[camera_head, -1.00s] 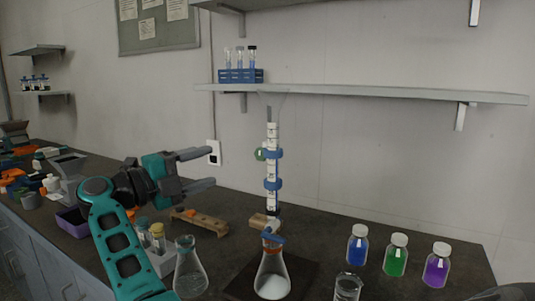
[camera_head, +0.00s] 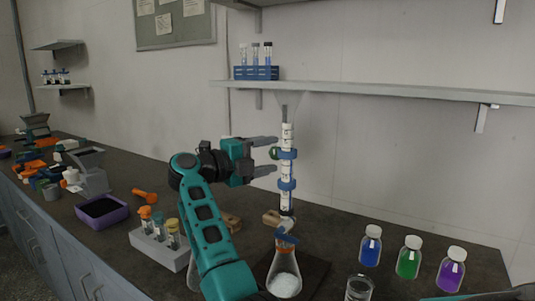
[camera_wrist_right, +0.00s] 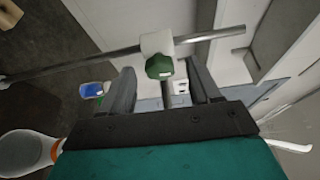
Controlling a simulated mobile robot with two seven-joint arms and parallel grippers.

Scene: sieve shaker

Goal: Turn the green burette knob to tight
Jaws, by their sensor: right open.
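The green burette knob (camera_head: 274,153) is on the left side of the burette (camera_head: 287,168), which stands upright with blue clamps. My right gripper (camera_head: 275,156) is open, with one finger above and one below the knob in the head view. In the right wrist view, the green knob (camera_wrist_right: 159,67) sits on a white block on a metal rod, between the tips of my open right gripper (camera_wrist_right: 160,72). No contact with the knob is clear. My left gripper is in neither view.
Blue, green and purple bottles (camera_head: 408,258) stand to the right. A rack of capped tubes (camera_head: 160,247) stands left of my forearm. A shelf (camera_head: 400,94) is above.

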